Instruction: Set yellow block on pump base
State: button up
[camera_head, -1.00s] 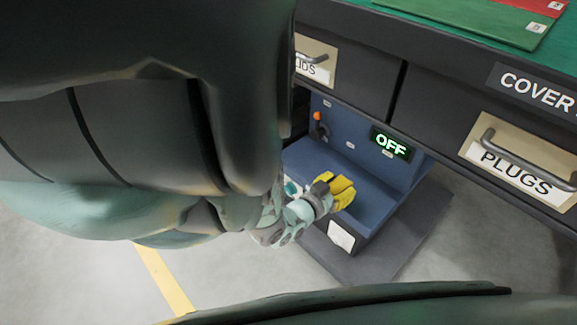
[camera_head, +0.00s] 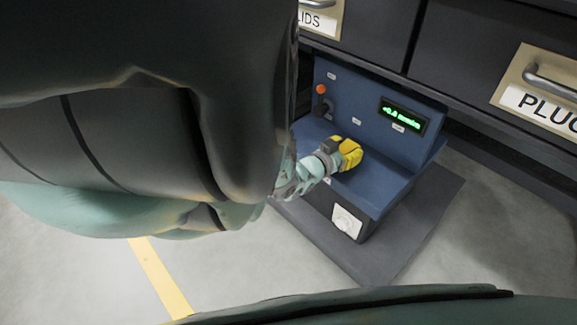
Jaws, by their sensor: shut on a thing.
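The yellow block (camera_head: 349,155) is in my gripper (camera_head: 335,152), which is shut on it. The block is at the flat lower ledge of the blue pump base (camera_head: 385,182), left of the ledge's middle. I cannot tell if the block touches the ledge. The pump base has an upright back panel with an orange-tipped lever (camera_head: 320,100) and a display (camera_head: 402,116) lit with green text, too small to read surely. My arm hides the left end of the ledge and part of the gripper.
The pump base stands on a dark floor plate (camera_head: 420,225). Dark drawers with handles overhang behind it, one labelled PLUGS (camera_head: 540,105). A white square fitting (camera_head: 347,222) is on the base's front. A yellow line (camera_head: 160,280) crosses the grey floor at left.

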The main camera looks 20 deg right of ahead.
jog(key=shift+r, duration=0.1)
jog(key=shift+w, duration=0.15)
jog(key=o, duration=1.3)
jog(key=shift+c, duration=0.2)
jog(key=shift+r, duration=0.15)
jog(key=p+v, duration=0.7)
jog(key=v, duration=0.5)
jog(key=shift+f, duration=0.2)
